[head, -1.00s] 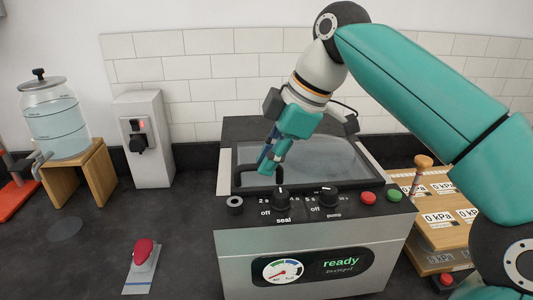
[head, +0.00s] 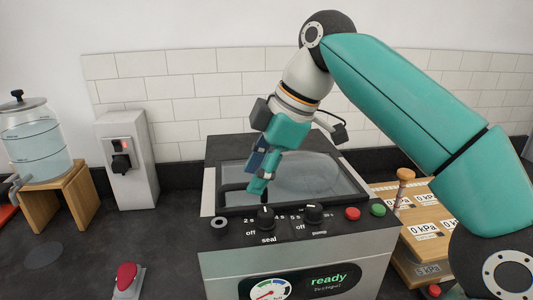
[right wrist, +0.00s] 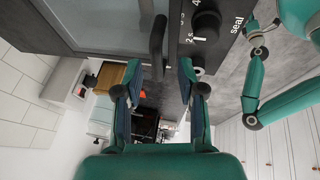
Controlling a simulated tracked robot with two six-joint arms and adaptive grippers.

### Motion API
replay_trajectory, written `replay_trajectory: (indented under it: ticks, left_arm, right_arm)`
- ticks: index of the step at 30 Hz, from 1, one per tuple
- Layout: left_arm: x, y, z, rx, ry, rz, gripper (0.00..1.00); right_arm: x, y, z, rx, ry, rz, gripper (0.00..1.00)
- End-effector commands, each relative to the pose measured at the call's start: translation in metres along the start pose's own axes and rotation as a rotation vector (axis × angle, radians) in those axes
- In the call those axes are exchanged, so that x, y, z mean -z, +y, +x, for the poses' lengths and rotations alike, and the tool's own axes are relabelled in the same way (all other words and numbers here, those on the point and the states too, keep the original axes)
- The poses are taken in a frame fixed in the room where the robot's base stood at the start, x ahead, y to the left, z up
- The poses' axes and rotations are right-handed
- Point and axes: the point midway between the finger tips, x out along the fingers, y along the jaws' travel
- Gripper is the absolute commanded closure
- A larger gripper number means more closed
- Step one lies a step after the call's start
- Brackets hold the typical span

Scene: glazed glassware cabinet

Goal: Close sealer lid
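The sealer (head: 212,262) stands on the dark counter, its display reading "ready". Its lid (head: 315,178), a dark frame with a clear pane, lies flat or nearly flat over the chamber; I cannot tell if a small gap is left. The lid's dark handle (right wrist: 158,45) is at the front edge, partly hidden by my gripper in the head view. My right gripper (head: 258,186) points down at the handle, above the seal knob (head: 265,218). In the right wrist view its fingers (right wrist: 160,92) are apart with nothing between the tips. My left gripper cannot be made out clearly.
The pump knob (head: 313,214), a red button (head: 353,214) and a green button (head: 378,210) are close by on the panel.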

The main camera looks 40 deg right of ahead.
Motion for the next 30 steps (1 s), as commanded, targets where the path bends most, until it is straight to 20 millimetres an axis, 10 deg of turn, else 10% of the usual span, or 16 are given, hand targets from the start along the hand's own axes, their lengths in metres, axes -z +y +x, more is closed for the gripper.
replay_trajectory:
  ticks: [13,30]
  left_arm:
    - [0.000,0.000,0.000,0.000,0.000,0.000,0.60]
    - [0.000,0.000,0.001,0.000,0.000,0.000,0.60]
  right_arm:
    - [0.000,0.001,-0.051,0.000,0.001,-0.001,0.61]
    - [-0.001,0.000,-0.057,0.002,0.000,0.000,0.61]
